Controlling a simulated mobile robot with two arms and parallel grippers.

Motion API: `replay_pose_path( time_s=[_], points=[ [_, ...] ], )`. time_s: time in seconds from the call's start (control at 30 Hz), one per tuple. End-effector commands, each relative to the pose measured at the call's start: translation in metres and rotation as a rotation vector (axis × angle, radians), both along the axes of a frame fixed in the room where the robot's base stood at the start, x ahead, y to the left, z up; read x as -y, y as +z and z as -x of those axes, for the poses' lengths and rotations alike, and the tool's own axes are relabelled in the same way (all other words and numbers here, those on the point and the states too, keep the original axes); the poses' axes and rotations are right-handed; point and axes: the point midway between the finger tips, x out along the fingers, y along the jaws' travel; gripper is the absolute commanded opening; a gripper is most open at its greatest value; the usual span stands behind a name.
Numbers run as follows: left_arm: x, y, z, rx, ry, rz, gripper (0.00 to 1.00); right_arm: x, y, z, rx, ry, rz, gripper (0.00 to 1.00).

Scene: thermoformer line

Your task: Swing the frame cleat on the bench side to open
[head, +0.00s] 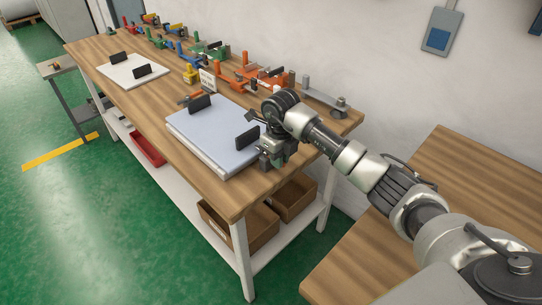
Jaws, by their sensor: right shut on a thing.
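A pale blue-white slab-like frame (210,135) lies on the wooden bench (225,196) in the head view. Two black upright plates stand on it, one at the far side (200,102) and one at the right side (247,138). My right gripper (270,161) points down at the slab's right edge, close beside the nearer black plate. It is shut on a small part there, which I take to be the frame cleat; the gripper hides most of it, so its angle cannot be told. My left gripper is not in view.
Several orange, green, blue and red clamps (260,77) line the bench's wall side, with a small sign (207,80). A second white slab (134,71) lies farther left. Cardboard boxes (240,226) and a red bin (148,149) sit on the lower shelf. Another wooden table (466,185) stands at right.

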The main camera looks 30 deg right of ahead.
Motion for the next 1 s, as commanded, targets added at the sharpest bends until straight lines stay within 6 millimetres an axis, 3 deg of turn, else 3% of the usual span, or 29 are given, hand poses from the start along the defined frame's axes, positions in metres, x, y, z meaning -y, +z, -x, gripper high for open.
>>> replay_pose_path(
  time_s=[0.33,0.63,1.0],
  points=[
    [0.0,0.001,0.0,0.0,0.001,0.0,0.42,0.0,0.0,0.0,0.0,-0.006,0.0,0.0],
    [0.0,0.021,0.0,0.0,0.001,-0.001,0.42,-0.013,0.002,0.003,-0.001,-0.28,0.0,0.0],
    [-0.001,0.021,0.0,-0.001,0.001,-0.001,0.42,-0.015,0.001,0.003,0.0,-0.33,0.0,0.0]
  ],
)
